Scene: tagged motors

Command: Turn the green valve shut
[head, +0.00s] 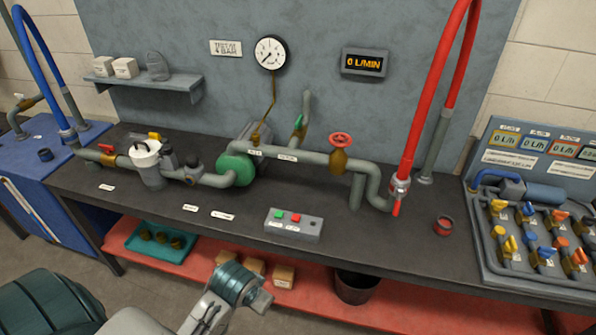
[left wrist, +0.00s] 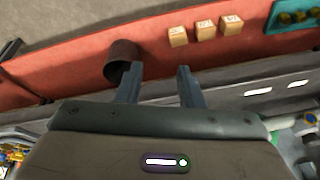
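The green valve handle (head: 299,123) sits on a brass body on the riser pipe behind the main pipe, right of the pump, in the head view. It looks like a narrow lever; its exact angle is hard to tell. My left arm comes in low from the left, in front of the bench and well away from the valve. My left gripper (left wrist: 157,72) shows in the left wrist view with its two fingers apart and nothing between them. The valve is not visible in that view. My right gripper is in neither view.
A red handwheel valve (head: 341,140), a pump with a green face (head: 236,169) and a button box (head: 293,224) are on the bench (head: 385,235). A red hose (head: 425,95) rises at right. The display (head: 366,62) reads 0 L/MIN. A bin (head: 356,288) stands below.

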